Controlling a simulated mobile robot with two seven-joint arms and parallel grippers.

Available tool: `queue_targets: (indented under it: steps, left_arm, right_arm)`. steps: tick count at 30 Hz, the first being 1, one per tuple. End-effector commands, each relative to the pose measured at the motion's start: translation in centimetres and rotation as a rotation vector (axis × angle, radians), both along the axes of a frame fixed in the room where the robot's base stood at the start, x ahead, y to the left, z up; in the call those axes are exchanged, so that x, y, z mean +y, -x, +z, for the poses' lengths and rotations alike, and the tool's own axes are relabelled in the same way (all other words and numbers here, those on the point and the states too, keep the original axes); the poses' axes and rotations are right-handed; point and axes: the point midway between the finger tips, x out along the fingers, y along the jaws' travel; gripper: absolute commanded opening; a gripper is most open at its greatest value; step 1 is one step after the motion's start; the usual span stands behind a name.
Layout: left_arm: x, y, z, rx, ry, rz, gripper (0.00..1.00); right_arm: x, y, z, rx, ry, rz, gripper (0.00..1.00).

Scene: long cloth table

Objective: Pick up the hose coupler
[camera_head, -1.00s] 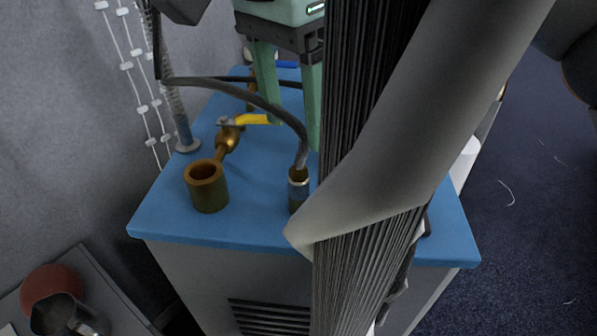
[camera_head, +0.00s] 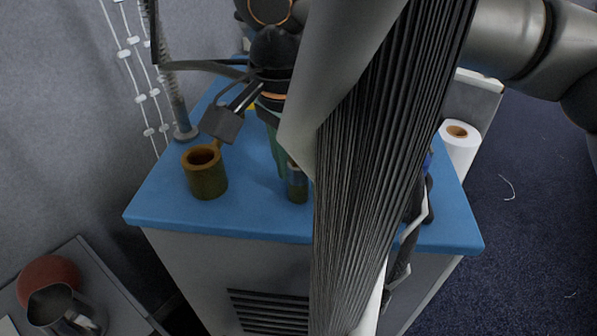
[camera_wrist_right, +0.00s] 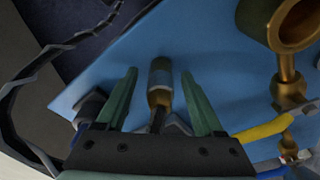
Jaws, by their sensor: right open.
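The hose coupler (camera_head: 297,186), a short brass and grey cylinder on the end of a dark hose, stands on the blue cabinet top (camera_head: 250,220). In the right wrist view the coupler (camera_wrist_right: 160,78) lies between the two green fingers of my right gripper (camera_wrist_right: 159,72), with a gap on each side. The gripper is open and the fingers do not visibly touch it. In the head view my right gripper (camera_head: 283,160) is just behind and left of the coupler, partly hidden by my arm. My left gripper is not in view.
A brass cup-shaped fitting (camera_head: 206,173) stands left of the coupler. In the wrist view it joins a valve with a yellow handle (camera_wrist_right: 262,129). A white paper roll (camera_head: 461,150) is at the right. The front left of the blue top is clear.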

Motion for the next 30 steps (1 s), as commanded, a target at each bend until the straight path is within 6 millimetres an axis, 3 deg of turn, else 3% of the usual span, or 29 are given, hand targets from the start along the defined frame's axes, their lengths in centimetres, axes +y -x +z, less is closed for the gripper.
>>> queue_targets:
  steps: [3, 21, 30]
  left_arm:
    - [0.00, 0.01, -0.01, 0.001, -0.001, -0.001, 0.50]
    - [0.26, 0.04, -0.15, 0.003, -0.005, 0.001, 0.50]
    - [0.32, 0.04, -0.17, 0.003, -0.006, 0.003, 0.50]
  right_arm:
    - [0.00, -0.01, 0.03, 0.000, 0.000, 0.000, 0.67]
    - [0.01, -0.02, 0.07, -0.001, -0.001, 0.000, 0.00]
    - [0.02, -0.03, 0.11, -0.001, -0.001, 0.000, 0.00]
